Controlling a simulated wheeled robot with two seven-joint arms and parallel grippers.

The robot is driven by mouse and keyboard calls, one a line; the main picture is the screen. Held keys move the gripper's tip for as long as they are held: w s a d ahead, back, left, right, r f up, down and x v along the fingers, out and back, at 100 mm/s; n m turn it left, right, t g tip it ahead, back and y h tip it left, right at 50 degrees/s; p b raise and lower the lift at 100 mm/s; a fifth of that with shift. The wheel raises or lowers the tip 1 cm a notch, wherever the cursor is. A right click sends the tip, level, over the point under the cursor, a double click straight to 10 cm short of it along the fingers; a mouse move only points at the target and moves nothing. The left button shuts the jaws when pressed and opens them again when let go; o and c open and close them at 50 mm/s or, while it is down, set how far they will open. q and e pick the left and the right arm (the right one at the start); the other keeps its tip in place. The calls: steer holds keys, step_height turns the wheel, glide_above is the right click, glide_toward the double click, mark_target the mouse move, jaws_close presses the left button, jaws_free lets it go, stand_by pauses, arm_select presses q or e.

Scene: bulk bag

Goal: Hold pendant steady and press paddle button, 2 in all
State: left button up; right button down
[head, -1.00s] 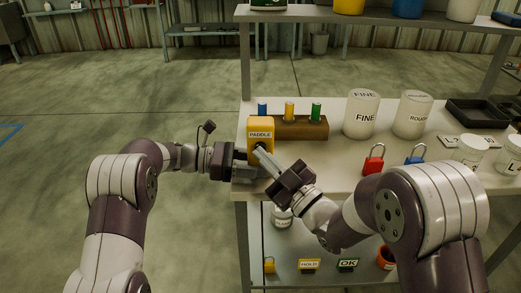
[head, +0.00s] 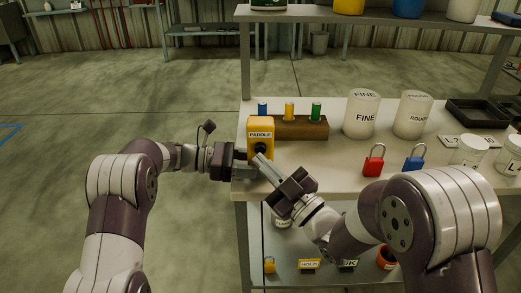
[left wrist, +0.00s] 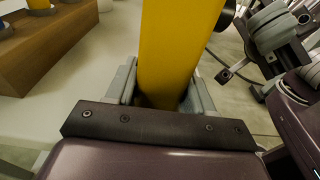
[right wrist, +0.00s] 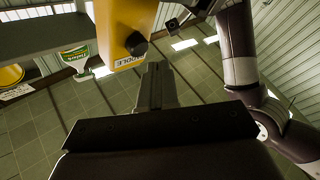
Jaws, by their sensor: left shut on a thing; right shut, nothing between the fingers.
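The yellow pendant (head: 260,124), labelled PADDLE, stands upright at the near left end of the table. Its round black button (head: 261,149) faces me and also shows in the right wrist view (right wrist: 136,44). My left gripper (head: 246,168) is shut on the pendant's lower part. In the left wrist view, its fingers (left wrist: 160,90) sit on both sides of the yellow body (left wrist: 175,50). My right gripper (head: 257,158) is shut and empty. Its fingertips (right wrist: 157,66) are just below the button and appear apart from it.
A wooden block (head: 300,128) with blue, yellow and green pegs stands behind the pendant. White FINE (head: 361,120) and ROUGH (head: 412,118) containers stand to the right.

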steer(key=shift+s, duration=2.3)
stand_by(0.7)
steer(key=s, duration=0.3)
steer(key=shift+s, duration=0.4)
steer(key=shift+w, duration=0.15)
steer(key=w, duration=0.8)
steer(key=shift+w, duration=0.3)
stand_by(1.5)
steer(key=shift+w, duration=0.4)
